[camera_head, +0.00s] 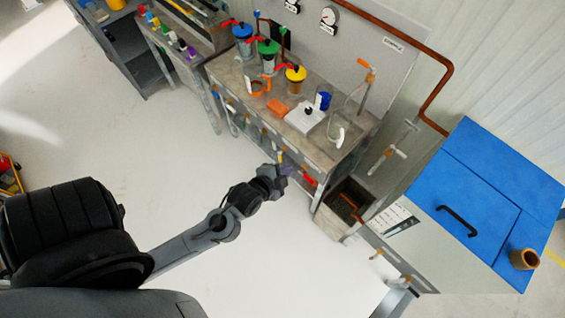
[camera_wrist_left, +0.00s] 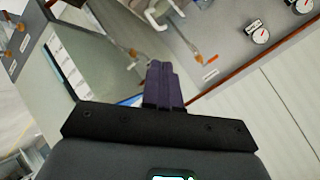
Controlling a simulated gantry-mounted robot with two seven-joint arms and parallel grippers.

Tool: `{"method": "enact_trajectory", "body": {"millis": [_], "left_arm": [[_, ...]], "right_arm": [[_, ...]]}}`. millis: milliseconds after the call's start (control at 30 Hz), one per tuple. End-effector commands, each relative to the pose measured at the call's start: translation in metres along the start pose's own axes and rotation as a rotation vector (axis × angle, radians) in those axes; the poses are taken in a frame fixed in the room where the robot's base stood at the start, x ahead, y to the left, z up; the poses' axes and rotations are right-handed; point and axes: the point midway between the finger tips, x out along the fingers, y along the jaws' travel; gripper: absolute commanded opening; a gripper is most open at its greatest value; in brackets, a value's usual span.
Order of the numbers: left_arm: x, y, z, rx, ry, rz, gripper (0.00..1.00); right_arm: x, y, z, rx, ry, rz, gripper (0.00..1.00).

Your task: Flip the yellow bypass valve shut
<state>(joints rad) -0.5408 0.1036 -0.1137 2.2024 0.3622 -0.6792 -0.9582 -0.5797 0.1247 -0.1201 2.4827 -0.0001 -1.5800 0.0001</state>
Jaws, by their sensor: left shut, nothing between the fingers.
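My left gripper (camera_head: 287,169) is at the front edge of the workbench, close to a row of small coloured handles below the bench top. Its purple fingers are shut together and empty in the left wrist view (camera_wrist_left: 165,85). A small yellow handle (camera_head: 280,156) shows right beside the gripper in the head view; it may be the yellow bypass valve, but it is too small to be sure or to tell its position. I cannot make out the yellow valve in the left wrist view. My right gripper is not in view.
The workbench top (camera_head: 240,75) carries blue, green and yellow pots (camera_head: 294,82), an orange block (camera_head: 278,108) and a white scale (camera_head: 306,117). A red handle (camera_head: 309,180) is right of the gripper. A blue-lidded chest (camera_head: 490,170) stands at right. The floor in front is clear.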

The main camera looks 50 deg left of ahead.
Motion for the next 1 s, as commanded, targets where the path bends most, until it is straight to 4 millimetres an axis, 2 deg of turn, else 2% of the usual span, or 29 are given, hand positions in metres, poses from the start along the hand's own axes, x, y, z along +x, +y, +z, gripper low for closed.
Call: {"method": "enact_trajectory", "body": {"millis": [33,100,300,567,1000], "left_arm": [[0.03,0.019,0.024,0.041,-0.002,-0.058,0.0],[0.052,0.026,0.043,0.097,-0.011,-0.135,0.0],[0.107,0.05,0.094,0.234,-0.06,-0.317,0.0],[0.168,0.089,0.156,0.361,-0.145,-0.487,0.0],[0.271,0.177,0.244,0.407,-0.246,-0.612,0.0]], "right_arm": [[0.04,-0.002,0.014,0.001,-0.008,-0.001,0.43],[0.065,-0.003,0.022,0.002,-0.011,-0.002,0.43],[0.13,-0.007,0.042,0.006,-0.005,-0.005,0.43],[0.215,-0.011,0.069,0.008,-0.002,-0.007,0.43],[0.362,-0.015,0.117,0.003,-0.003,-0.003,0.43]]}}
